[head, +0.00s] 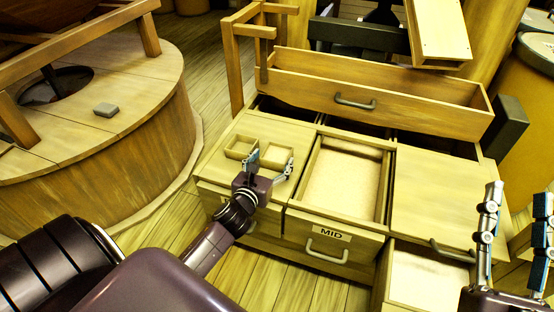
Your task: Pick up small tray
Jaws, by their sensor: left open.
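A small wooden tray (277,154) with two square compartments sits on the left part of the wooden cabinet top (222,165). My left gripper (267,163) is open at the tray's near side, its fingers apart and pointing toward the tray. One fingertip overlaps the middle of the tray in the picture and the other is near its right end. I cannot tell whether they touch it. My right gripper (516,215) is open and empty at the right edge of the view, away from the tray.
A drawer labelled MID (331,233) is open in the cabinet's middle, and a lower right drawer (415,275) is also open. A long wooden drawer box (375,85) stands behind. A round wooden platform (125,145) with a small grey block (106,110) is at left.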

